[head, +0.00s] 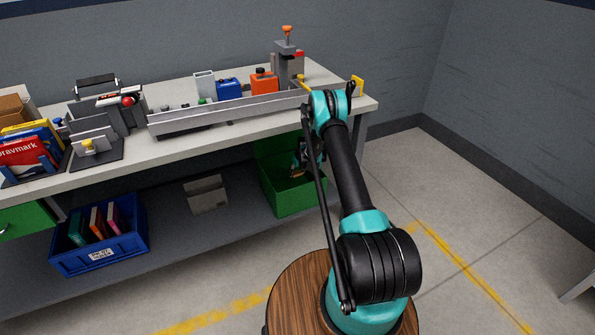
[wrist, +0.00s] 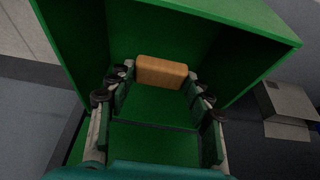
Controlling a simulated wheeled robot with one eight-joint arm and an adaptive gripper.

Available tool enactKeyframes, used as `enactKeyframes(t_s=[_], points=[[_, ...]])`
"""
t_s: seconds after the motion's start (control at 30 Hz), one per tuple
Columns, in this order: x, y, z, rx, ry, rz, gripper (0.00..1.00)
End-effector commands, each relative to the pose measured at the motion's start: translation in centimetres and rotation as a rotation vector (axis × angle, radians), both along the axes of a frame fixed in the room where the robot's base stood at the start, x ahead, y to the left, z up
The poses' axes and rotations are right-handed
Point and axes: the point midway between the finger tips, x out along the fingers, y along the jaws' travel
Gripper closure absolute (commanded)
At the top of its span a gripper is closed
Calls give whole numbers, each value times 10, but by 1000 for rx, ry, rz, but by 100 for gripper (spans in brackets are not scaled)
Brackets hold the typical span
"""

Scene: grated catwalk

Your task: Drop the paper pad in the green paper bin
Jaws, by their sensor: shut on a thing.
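The green paper bin (head: 298,200) stands on the lower level under the right end of the workbench. My gripper (head: 302,161) reaches down at the bin's opening. In the wrist view my gripper (wrist: 160,84) is shut on a tan-brown block, the paper pad (wrist: 162,70), held between the two fingertips. The bin's green walls (wrist: 215,22) and floor surround the pad in that view. I cannot tell how far the pad is above the bin floor. In the head view the arm and gripper hide part of the bin.
The workbench (head: 210,145) overhangs the bin, with a long grey tray (head: 225,112) along its top. A grey box (head: 206,194) stands left of the bin, and a blue crate (head: 100,248) with books is farther left.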

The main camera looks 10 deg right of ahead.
Motion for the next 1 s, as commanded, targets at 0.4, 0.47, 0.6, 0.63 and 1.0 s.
enactKeyframes(t_s=[0.4, 0.47, 0.6, 0.63, 1.0], points=[[0, 0, 0, 0, 0, 0, 39], [0, 0, 0, 0, 0, 0, 32], [0, 0, 0, 0, 0, 0, 25], [0, 0, 0, 0, 0, 0, 25], [0, 0, 0, 0, 0, 0, 1]])
